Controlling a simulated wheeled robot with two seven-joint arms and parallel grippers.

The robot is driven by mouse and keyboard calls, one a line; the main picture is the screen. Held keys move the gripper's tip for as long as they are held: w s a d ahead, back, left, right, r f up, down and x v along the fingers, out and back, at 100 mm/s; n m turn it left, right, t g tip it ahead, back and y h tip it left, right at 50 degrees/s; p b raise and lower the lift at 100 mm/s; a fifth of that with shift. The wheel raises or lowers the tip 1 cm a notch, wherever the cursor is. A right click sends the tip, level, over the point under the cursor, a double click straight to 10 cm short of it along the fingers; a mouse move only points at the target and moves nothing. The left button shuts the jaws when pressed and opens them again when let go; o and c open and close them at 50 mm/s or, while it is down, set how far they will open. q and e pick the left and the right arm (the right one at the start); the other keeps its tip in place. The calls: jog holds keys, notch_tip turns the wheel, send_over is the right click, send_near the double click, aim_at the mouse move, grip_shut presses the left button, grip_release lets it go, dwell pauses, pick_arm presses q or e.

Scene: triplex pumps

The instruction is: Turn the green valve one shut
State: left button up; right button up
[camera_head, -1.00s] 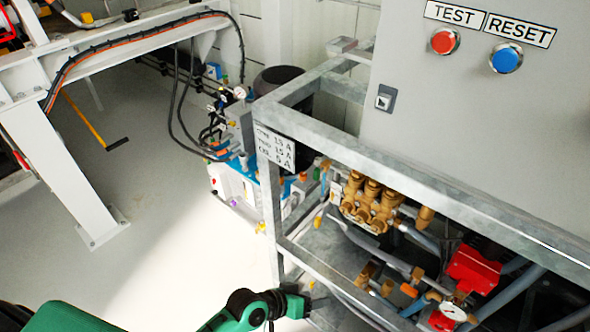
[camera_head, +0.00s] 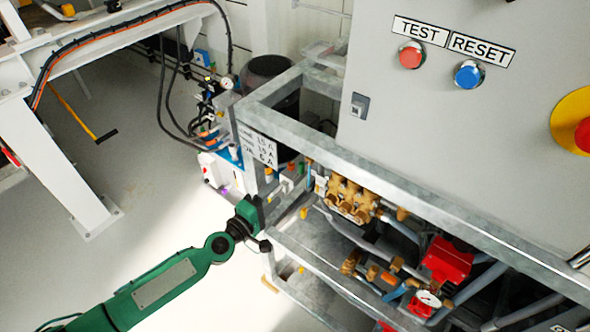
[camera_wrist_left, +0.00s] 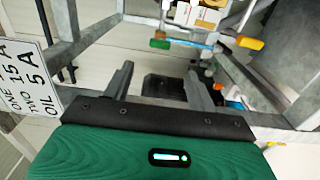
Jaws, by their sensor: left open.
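A small green valve handle (camera_wrist_left: 160,44) shows in the left wrist view, at the end of a light blue pipe. It lies beyond and apart from my left gripper's fingertips. My left gripper (camera_wrist_left: 160,72) is open, with a gap between its two grey fingers and nothing held. In the head view my left gripper (camera_head: 258,206) is at the front left post of the pump frame, and its fingers are mostly hidden there. I cannot make out the green handle clearly in the head view. My right gripper is not in view.
The galvanised frame (camera_head: 330,157) surrounds the pump. An orange-yellow handle (camera_wrist_left: 250,42) is right of the green one. A label sign (camera_wrist_left: 24,78) hangs left. Brass pump heads (camera_head: 350,198) and a red part (camera_head: 447,260) are inside.

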aim_at(299, 170)
pick_arm(q)
jog(key=b+x, duration=0.1)
jog(key=x, duration=0.9)
jog(key=shift+w+d, duration=0.4)
jog(key=shift+w, duration=0.15)
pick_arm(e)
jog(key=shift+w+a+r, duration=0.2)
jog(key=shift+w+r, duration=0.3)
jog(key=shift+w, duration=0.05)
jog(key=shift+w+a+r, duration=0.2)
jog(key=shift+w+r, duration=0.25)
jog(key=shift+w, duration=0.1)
pick_arm(q)
jog(key=c, duration=1)
